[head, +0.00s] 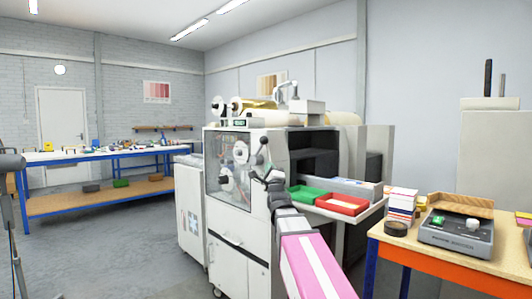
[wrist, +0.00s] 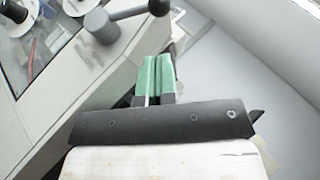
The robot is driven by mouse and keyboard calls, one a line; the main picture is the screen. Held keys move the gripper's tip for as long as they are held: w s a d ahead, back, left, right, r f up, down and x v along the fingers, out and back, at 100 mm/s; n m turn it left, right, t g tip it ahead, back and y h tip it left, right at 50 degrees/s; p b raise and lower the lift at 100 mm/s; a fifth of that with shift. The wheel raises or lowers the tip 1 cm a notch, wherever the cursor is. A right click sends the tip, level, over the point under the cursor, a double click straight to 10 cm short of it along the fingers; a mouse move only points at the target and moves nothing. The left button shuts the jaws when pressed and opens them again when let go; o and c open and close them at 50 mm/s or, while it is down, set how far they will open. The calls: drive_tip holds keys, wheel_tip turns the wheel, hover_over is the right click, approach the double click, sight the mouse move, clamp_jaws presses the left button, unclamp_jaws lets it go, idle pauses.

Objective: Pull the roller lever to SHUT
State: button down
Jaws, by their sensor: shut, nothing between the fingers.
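The roller lever (head: 259,152) is a dark handle with a black ball knob on the front of the white machine (head: 238,221), beside its clear window. In the head view it slants up from its hub, just above my gripper (head: 258,175). The wrist view shows the lever (wrist: 128,14) at the top, running from a grey hub to the black knob on the right. My gripper (wrist: 156,78) is shut and empty, its green fingers together, below the lever and apart from it in that view. No SHUT marking can be read.
A green tray (head: 309,188) and a red tray (head: 366,205) sit on the machine's side shelf, right of my arm. A wooden bench (head: 405,240) with a grey device (head: 455,238) stands at right. Open floor (head: 130,240) lies to the left.

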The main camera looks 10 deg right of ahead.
sight(264, 143)
drive_tip(key=x, duration=1.4)
drive_tip(key=shift+a+r, duration=0.1)
drive_tip(key=shift+a, duration=0.05)
